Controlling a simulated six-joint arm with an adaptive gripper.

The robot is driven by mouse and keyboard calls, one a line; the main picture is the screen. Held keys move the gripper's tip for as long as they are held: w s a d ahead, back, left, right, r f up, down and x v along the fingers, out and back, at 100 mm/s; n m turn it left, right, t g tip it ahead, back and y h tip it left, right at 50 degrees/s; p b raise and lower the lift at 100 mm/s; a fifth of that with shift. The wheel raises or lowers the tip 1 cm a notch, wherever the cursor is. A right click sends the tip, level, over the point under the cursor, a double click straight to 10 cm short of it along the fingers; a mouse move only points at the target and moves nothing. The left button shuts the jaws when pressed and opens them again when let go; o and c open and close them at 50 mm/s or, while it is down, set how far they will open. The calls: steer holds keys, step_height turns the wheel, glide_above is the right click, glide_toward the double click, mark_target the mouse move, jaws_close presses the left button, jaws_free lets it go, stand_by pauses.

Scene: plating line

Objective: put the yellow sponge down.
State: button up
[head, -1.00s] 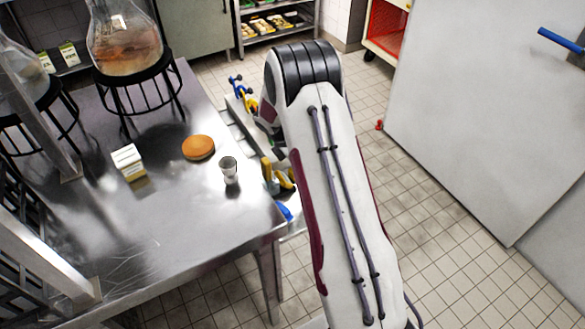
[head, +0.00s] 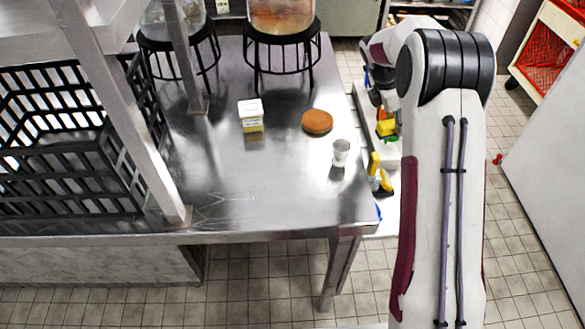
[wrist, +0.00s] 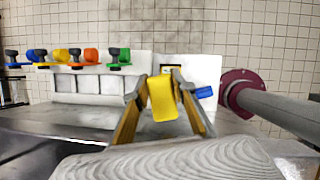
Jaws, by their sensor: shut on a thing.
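The yellow sponge (wrist: 162,98) is a small bright block between the two fingers of my gripper (wrist: 160,84) in the wrist view. The fingers are shut on it, one on each side. Behind it in that view lies a pale white surface; I cannot tell whether the sponge touches it. In the head view my gripper is mostly hidden by my arm. Yellow and dark parts show just left of the arm, beyond the steel table's right edge; I cannot tell finger from sponge there.
The steel table (head: 260,195) holds a brown round item (head: 317,121), a metal cup (head: 341,152) and a small carton (head: 251,115). A black crate (head: 60,150) stands at left. In the wrist view, a white rack (wrist: 90,85) has several coloured knobbed items; a blue item (wrist: 203,92) lies right of the sponge.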

steer(key=s+a+r+n+t, duration=0.1)
steer(key=a+r+n, duration=0.1)
steer(key=a+r, duration=0.35)
steer(key=s+a+r+n+y, duration=0.1)
steer(key=s+a+r+n, duration=0.15)
steer(key=a, duration=0.55)
steer(key=s+a+r+n+t, duration=0.1)
steer(key=a+r+n, duration=0.1)
steer(key=a+r, duration=0.35)
steer(key=s+a+f+n+t+y, duration=0.1)
steer(key=s+a+n, duration=0.3)
steer(key=s+a, duration=0.3)
steer(key=a, duration=0.3)
steer(key=shift+f+y, duration=0.15)
steer(key=shift+y, duration=0.15)
steer(key=shift+n, duration=0.25)
steer(key=shift+f, duration=3.15)
steer(key=shift+f, duration=1.85)
steer(key=shift+f, duration=0.1)
